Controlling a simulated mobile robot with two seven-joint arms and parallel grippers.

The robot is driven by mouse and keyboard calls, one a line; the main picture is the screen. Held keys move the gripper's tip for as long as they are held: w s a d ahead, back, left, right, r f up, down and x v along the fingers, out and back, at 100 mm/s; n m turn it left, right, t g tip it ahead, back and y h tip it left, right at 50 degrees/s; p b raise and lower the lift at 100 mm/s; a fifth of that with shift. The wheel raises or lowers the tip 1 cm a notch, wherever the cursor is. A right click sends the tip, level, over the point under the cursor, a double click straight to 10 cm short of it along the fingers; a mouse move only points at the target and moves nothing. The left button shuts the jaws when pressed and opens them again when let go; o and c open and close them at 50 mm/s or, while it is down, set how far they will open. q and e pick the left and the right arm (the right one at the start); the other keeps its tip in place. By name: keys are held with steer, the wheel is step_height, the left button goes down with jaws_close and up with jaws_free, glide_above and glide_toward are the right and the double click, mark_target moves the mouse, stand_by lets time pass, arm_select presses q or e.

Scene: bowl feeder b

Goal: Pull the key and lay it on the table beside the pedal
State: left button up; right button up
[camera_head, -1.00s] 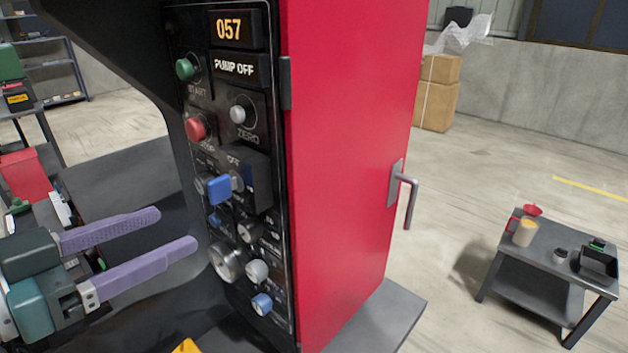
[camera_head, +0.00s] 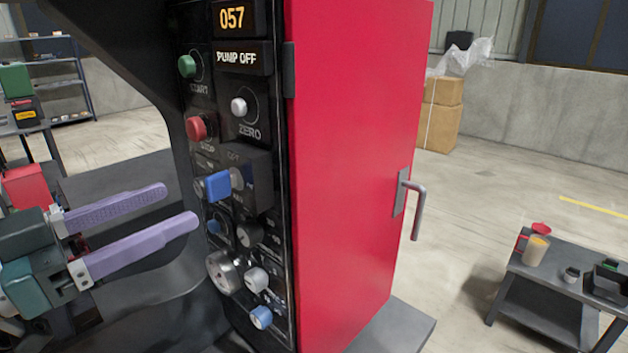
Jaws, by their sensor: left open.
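The key, with a blue head (camera_head: 218,186), sits in the switch on the black control panel (camera_head: 262,318). My left gripper (camera_head: 181,208) is open and empty, its two purple fingers pointing at the panel. The fingertips are left of the key and a little lower in the picture, apart from it. The key's shaft is hidden. My right gripper is not in view. I cannot make out the pedal. A small grey table (camera_head: 545,274) stands on the floor at the right.
The panel carries a green button (camera_head: 187,66), a red button (camera_head: 196,128) and several knobs close below the key. A red cabinet door (camera_head: 352,150) with a grey handle (camera_head: 416,210) is right of the panel. Cups stand on the small table.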

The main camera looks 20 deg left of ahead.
mark_target(207, 192)
arm_select(q)
steer(key=b+x, duration=0.1)
steer(key=x, duration=0.4)
steer(key=shift+b, duration=0.3)
steer(key=shift+x, duration=0.8)
stand_by(0.5)
jaws_close()
stand_by(0.6)
stand_by(0.6)
steer(key=shift+s, duration=0.1)
steer(key=shift+p+v, duration=1.65)
steer(key=shift+v, duration=1)
steer(key=shift+s+a, duration=0.15)
steer(key=shift+s, duration=0.1)
